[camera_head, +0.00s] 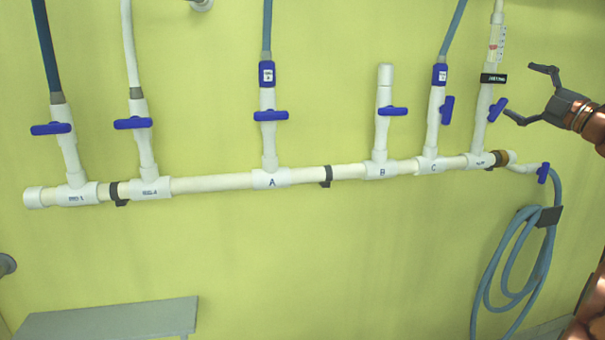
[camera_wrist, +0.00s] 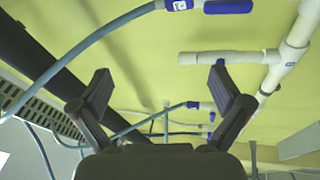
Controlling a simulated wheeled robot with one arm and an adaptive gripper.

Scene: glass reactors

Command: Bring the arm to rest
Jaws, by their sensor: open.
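My gripper (camera_head: 530,94) is at the upper right in the head view, in front of the right end of the white pipe manifold (camera_head: 215,184). Its two fingers are spread apart with nothing between them. In the wrist view the open gripper (camera_wrist: 161,95) also shows empty, with blue hoses and pipe branches beyond it. In the head view its lower fingertip appears close to the blue valve handle (camera_head: 498,109) of the rightmost branch; I cannot tell the depth gap between them.
Several upright branches with blue handles stand along the manifold. A coiled blue hose (camera_head: 487,290) hangs on a black holder (camera_head: 548,216) at the right. A grey bench (camera_head: 110,319) is at the lower left. The yellow-green wall (camera_head: 330,255) below the manifold is mostly clear.

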